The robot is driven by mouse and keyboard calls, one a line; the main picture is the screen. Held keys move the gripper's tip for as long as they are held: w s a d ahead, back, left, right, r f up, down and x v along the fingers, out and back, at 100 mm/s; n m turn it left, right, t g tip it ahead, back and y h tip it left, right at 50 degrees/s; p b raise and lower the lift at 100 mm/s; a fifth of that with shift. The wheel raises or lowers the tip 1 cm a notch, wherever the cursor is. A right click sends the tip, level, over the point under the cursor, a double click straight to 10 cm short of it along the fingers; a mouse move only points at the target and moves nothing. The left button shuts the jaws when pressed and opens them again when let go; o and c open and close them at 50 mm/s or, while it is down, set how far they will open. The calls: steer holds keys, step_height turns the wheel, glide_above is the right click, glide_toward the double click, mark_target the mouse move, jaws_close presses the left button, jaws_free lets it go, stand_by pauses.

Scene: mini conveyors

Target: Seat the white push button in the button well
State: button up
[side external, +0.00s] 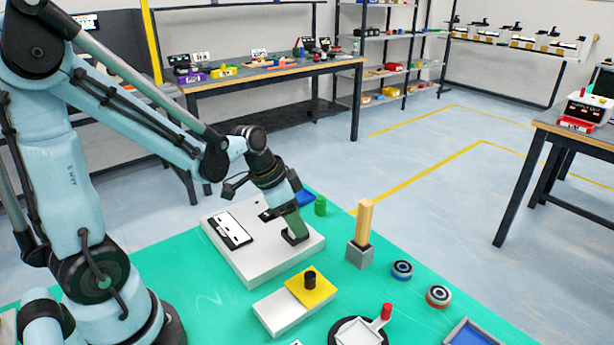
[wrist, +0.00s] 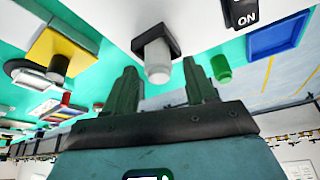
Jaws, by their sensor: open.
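The white push button (wrist: 158,68) shows in the wrist view as a pale short cylinder standing out from a black square housing (wrist: 172,38), which looks like the button well. The button lines up with the housing; I cannot tell how deep it sits. In the side view the housing (side external: 297,239) is on the right part of a flat white panel (side external: 265,268). My gripper (wrist: 160,66) is open, with its two green fingers apart on either side of the button. In the side view my gripper (side external: 293,229) is low over the housing and hides the button.
A rocker plate (side external: 234,230) lies left on the panel. A yellow block with a black knob (side external: 311,288) stands in front. A wooden peg in a grey holder (side external: 362,235) and a green cylinder (side external: 320,206) stand to the right and behind. Green mat (side external: 200,302) is bare at front left.

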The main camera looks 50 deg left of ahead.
steer(key=v, duration=1.1)
steer(key=s+d+f+n+t+y, duration=0.1)
steer(key=s+d+f+n+t, duration=0.1)
steer(key=d, duration=0.4)
steer(key=shift+d+n+t+y, duration=0.2)
steer(key=shift+n+t+y, duration=0.25)
steer(key=shift+n, duration=0.75)
